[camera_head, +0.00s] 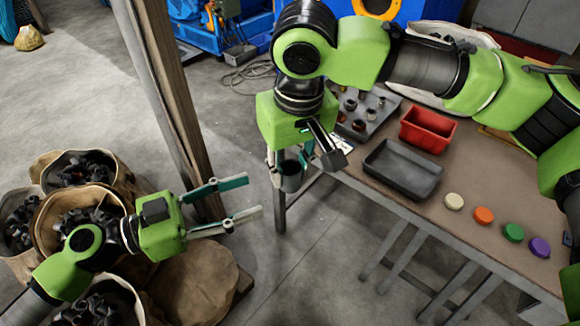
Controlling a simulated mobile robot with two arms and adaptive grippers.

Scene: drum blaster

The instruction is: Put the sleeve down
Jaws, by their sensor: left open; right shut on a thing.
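The sleeve (290,179) is a small dark grey cylinder. It hangs upright in my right gripper (291,166), which points down and is shut on it. The sleeve is in the air just off the left end of the workbench (425,195), above the concrete floor. The gripper partly hides its upper part. My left gripper (250,197) is open and empty. It is to the left of the sleeve and a little lower in the picture, with its fingers pointing right.
The bench holds a dark grey tray (402,170), a red bin (427,128), a grey rack with several small cylindrical parts (371,114) and several coloured discs (483,215). A wooden post (168,100) stands behind my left gripper. Sacks of dark parts (78,215) sit at left.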

